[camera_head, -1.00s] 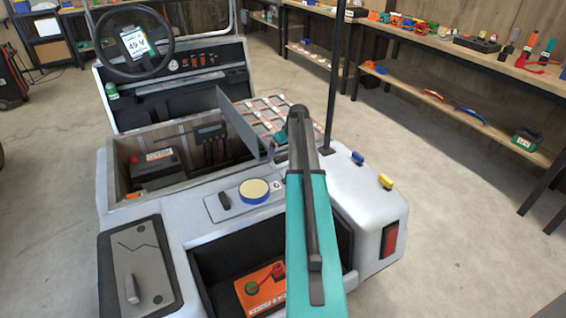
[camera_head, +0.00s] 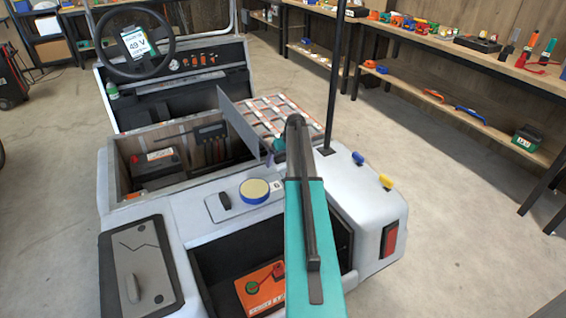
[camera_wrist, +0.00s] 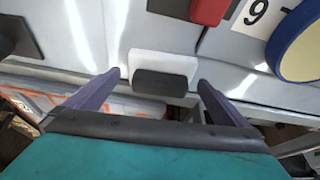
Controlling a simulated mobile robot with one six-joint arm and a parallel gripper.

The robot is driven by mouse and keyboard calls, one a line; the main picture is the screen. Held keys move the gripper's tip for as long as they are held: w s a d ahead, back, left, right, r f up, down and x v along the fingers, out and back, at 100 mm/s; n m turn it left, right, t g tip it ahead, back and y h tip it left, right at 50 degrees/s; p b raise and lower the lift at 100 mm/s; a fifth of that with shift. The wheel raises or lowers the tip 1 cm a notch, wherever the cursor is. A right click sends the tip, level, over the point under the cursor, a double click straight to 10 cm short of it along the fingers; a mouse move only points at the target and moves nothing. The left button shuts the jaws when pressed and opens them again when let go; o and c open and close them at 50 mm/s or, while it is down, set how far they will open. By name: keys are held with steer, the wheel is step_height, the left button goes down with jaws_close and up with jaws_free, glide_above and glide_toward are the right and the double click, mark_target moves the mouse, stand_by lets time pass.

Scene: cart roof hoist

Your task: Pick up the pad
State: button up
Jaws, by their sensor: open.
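My gripper (camera_wrist: 160,92) is open, its two dark purple fingers pointing at the cart's grey-white top. A dark grey block (camera_wrist: 160,83) with a white rectangular piece (camera_wrist: 178,64) behind it shows between the fingertips. Both fingers look clear of it, and nothing is held. This may be the pad; I cannot tell for sure. In the head view my forearm hides this spot, and only a bit of my gripper (camera_head: 274,150) shows. A round cream disc with a blue rim (camera_head: 254,190) lies on the cart top; it also shows in the wrist view (camera_wrist: 302,45).
A dark upright panel (camera_head: 238,125) and a grid-like tray (camera_head: 285,115) stand near my gripper. A black post (camera_head: 330,100) rises to its right. A red part (camera_wrist: 208,10) and a numbered label (camera_wrist: 252,12) are close by. An open bay holds an orange box (camera_head: 262,288).

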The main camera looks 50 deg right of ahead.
mark_target(283, 156)
steer(key=c, duration=1.2)
steer(key=shift+o, duration=0.2)
steer(key=shift+r, duration=0.1)
steer(key=shift+r+b, duration=0.35)
steer(key=shift+r, duration=4.55)
steer(key=shift+o, duration=1.2)
steer(key=shift+c, duration=0.5)
